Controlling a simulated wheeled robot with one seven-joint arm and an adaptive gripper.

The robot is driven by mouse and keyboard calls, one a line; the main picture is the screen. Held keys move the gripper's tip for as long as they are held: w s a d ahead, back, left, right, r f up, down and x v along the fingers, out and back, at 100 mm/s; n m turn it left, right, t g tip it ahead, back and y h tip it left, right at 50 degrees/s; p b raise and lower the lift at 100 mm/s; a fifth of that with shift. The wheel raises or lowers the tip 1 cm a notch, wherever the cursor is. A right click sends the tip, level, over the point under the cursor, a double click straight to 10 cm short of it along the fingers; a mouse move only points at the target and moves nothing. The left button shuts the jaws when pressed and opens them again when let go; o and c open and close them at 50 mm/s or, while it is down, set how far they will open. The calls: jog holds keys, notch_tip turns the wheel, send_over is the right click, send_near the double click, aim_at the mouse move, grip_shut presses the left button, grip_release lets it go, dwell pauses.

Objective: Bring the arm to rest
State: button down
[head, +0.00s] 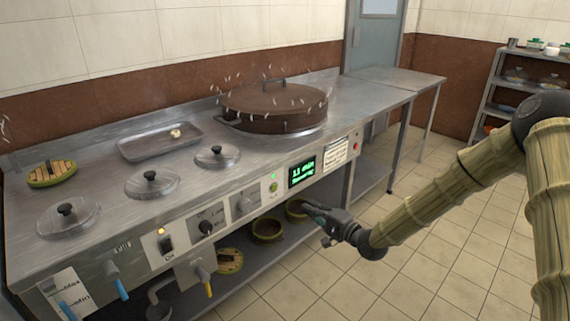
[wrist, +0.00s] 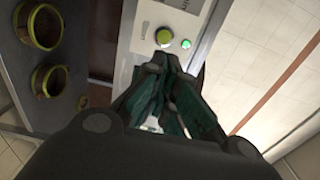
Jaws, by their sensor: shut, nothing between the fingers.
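My arm comes in from the right in the head view, bent, with bamboo-patterned links. My gripper (head: 318,212) is at its end, in front of the counter's control panel and apart from it. It is shut and holds nothing. In the wrist view the dark green fingers (wrist: 165,108) point toward the panel, where a green button (wrist: 163,37) shows beyond them.
The steel counter (head: 90,150) has a large brown lidded pot (head: 275,107), several small lids and a tray (head: 160,142). Bowls (head: 268,229) stand on the shelf below. A rack (head: 490,95) stands back right. The tiled floor (head: 450,250) is clear.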

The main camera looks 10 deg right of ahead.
jog(key=s+a+f+n+g+h, duration=0.25)
jog(key=s+f, duration=0.55)
jog(key=f, duration=0.4)
jog(key=s+f+n+g+h, duration=0.2)
jog(key=s+f+g, duration=0.2)
jog(key=s+f, duration=0.55)
jog(key=s+f+n+g+h, duration=0.25)
jog(key=s+f, duration=0.45)
jog(key=s, duration=0.6)
jog(key=s+d+f+n+g+h, duration=0.1)
jog(key=s+d+n+g+h, duration=0.15)
jog(key=s, duration=0.75)
jog(key=s+d+f+n+g+h, duration=0.1)
jog(key=s+d+f+g, duration=0.2)
jog(key=s, duration=0.7)
notch_tip(320, 180, up, 26)
jog(key=d+p, duration=0.1)
jog(key=p, duration=2.3)
jog(key=shift+s, duration=0.2)
